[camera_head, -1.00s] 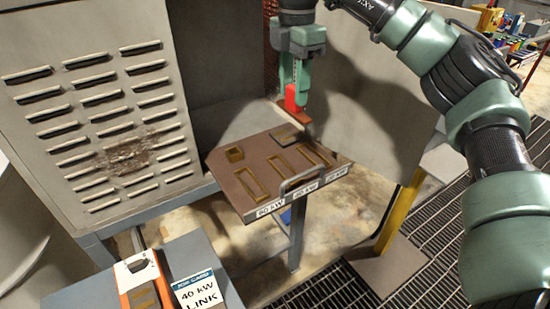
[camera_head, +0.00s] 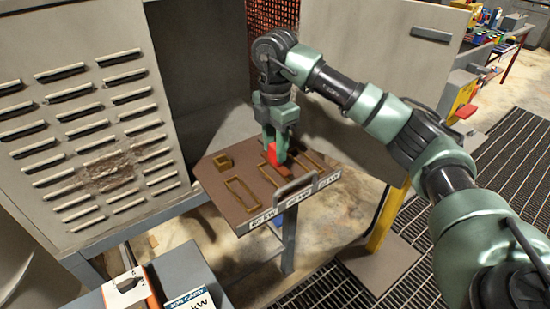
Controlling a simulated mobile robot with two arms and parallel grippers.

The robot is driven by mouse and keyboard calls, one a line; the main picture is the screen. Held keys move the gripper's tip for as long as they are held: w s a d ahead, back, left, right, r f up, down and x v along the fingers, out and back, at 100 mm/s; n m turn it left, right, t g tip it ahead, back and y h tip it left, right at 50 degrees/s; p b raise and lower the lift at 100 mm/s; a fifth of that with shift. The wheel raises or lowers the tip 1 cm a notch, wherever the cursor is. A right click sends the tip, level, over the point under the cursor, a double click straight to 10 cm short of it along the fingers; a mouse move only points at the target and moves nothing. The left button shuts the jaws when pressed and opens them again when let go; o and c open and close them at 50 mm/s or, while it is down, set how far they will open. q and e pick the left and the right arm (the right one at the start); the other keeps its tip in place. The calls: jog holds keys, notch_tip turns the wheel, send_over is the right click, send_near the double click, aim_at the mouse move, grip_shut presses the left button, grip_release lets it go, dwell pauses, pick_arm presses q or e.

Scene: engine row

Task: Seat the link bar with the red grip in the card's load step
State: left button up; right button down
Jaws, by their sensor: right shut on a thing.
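The link bar with the red grip (camera_head: 273,155) is between the fingers of my right gripper (camera_head: 277,152), which is shut on it. The gripper points down over the brown board (camera_head: 212,190), at the middle brass-edged slot (camera_head: 268,176). The bar's lower part is mostly hidden, so I cannot tell whether it is in the slot or just above it. A left slot (camera_head: 243,195) and a right slot (camera_head: 316,161) look empty. A job card (camera_head: 190,299) at the bottom is cut off, showing "kW". My left gripper is not in view.
A small brass-edged square (camera_head: 223,162) sits at the board's back left. A louvred cabinet (camera_head: 85,130) stands left, and an open panel (camera_head: 385,75) stands behind my right arm.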

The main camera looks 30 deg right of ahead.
jog(key=shift+s+f, duration=0.15)
jog(key=shift+f, duration=0.2)
notch_tip(320, 180, down, 4)
jog(key=shift+r+p, duration=0.15)
jog(key=shift+p, duration=0.4)
jog(key=c, duration=0.9)
grip_release()
notch_tip(320, 180, up, 7)
jog(key=b, duration=0.3)
notch_tip(320, 180, up, 5)
jog(key=shift+r, duration=0.1)
